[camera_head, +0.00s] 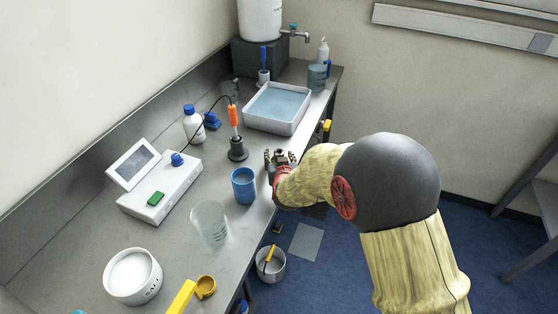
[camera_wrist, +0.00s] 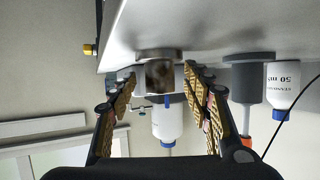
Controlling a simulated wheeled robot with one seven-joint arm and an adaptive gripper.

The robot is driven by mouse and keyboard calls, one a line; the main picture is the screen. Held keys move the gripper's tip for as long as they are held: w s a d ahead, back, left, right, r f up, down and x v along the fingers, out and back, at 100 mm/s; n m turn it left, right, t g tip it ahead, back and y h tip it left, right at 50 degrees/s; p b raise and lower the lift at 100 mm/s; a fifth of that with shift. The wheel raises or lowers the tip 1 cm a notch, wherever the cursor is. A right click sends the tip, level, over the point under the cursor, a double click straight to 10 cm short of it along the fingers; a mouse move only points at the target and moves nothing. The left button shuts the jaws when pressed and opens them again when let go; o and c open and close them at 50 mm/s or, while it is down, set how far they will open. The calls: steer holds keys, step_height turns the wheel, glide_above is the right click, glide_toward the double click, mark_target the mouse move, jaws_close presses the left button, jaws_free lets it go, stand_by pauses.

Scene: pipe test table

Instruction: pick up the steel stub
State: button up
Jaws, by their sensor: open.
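The steel stub (camera_wrist: 159,74) is a short, dull metallic cylinder with brownish mottling, standing on the bench near its edge. The wrist view shows it upside down, at the centre. In the head view the stub (camera_head: 281,156) is small and partly hidden by my gripper (camera_head: 280,161). My gripper is open, and in the wrist view its two ridged fingers (camera_wrist: 158,82) reach forward on the left and right of the stub. Whether either finger touches it I cannot tell.
The steel bench (camera_head: 172,250) carries a blue cup (camera_head: 244,186) close to my gripper, a black probe stand (camera_head: 237,150) to its left and a white water tray (camera_head: 275,108) behind. A clear beaker (camera_head: 209,224) stands nearer. Floor is right of the bench edge.

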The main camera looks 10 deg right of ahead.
steer(key=c, duration=0.3)
steer(key=c, duration=0.8)
steer(key=shift+r, duration=0.15)
steer(key=shift+c, duration=0.3)
